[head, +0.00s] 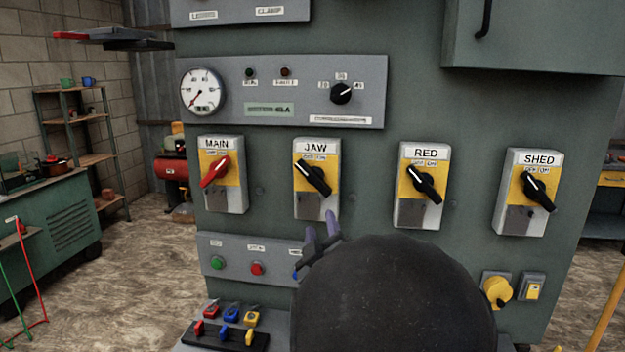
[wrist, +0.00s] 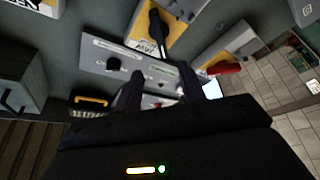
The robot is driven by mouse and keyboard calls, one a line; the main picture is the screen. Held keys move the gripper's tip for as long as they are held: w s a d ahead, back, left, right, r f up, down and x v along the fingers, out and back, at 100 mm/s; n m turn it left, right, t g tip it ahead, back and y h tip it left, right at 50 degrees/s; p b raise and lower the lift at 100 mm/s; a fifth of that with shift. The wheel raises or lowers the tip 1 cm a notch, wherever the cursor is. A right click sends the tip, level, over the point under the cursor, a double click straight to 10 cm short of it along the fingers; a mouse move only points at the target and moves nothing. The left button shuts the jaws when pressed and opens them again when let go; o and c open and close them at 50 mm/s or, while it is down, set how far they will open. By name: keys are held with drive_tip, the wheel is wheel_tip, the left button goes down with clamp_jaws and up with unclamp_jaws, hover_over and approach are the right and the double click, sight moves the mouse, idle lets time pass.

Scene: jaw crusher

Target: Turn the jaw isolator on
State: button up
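The jaw isolator (head: 316,205) is a grey box with a yellow plate and a JAW label on the green panel. In the wrist view the black handle (wrist: 158,30) shows at the top, beyond the fingers. My gripper (head: 321,232) is in front of the panel, just below the jaw isolator in the head view. Its two fingers are apart with nothing between them, as the wrist view (wrist: 160,85) also shows. My arm hides part of the lower panel.
The MAIN isolator (head: 222,196) with a red handle is to the left; the RED (head: 410,212) and SHED (head: 517,219) isolators are to the right. A gauge panel (head: 290,75) is above. A button panel (head: 235,248) and small coloured locks (head: 231,314) are below.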

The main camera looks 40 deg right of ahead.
sight(313, 181)
drive_tip(key=p+x, duration=0.5)
drive_tip(key=p, duration=0.6)
drive_tip(key=shift+w+d+r, duration=0.1)
drive_tip(key=shift+w+r, duration=0.05)
drive_tip(key=shift+r, duration=0.1)
drive_tip(key=shift+w+p, duration=0.1)
drive_tip(key=shift+p, duration=0.4)
drive_tip(key=p+x, duration=0.1)
drive_tip(key=x, duration=0.3)
drive_tip(key=p+x, duration=0.2)
drive_tip(key=x, duration=0.1)
drive_tip(key=p+x, duration=0.1)
drive_tip(key=x, duration=0.3)
drive_tip(key=shift+w+d+f, duration=0.2)
drive_tip(key=shift+w+d, duration=0.05)
clamp_jaws()
